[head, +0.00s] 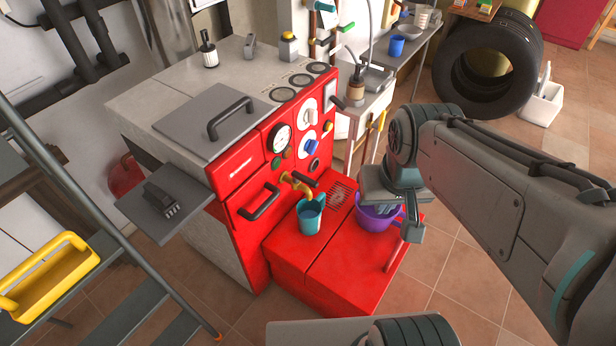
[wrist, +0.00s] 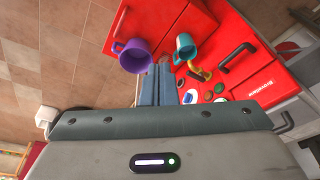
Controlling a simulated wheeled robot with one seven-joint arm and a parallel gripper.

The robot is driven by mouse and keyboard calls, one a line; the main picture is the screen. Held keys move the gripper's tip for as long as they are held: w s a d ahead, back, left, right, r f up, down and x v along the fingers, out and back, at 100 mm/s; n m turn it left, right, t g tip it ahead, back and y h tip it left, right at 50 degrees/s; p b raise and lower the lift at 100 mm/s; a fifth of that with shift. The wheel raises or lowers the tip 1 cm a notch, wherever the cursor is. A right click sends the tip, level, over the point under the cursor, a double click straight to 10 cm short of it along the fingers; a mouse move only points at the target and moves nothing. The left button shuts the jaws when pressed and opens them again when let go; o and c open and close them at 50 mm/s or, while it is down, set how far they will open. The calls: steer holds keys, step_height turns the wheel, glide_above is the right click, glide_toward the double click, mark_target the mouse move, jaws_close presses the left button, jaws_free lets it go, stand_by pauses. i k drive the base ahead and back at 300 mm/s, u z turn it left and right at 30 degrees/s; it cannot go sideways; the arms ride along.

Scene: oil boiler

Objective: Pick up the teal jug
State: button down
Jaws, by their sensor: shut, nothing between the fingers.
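The teal jug (head: 309,217) stands upright on the red lower ledge of the boiler, below a brass tap (head: 298,184). It also shows in the wrist view (wrist: 184,48), beside the purple mug. In the wrist view my gripper's fingers (wrist: 162,68) are together with nothing held, pointing toward the space between the purple mug and the teal jug.
A purple mug (head: 372,217) stands on the ledge right of the jug, partly hidden by my gripper. The red boiler front (head: 250,178) with handles, dials and knobs rises behind. A ladder with a yellow tray (head: 48,278) is at left. Tyres (head: 488,70) stand at back right.

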mark_target(309, 214)
steer(key=z, duration=0.05)
steer(key=k, duration=0.5)
steer(key=z, duration=2.95)
steer(key=k, duration=1.35)
steer(key=u, duration=1.7)
steer(key=i, duration=1)
steer(key=z, duration=0.1)
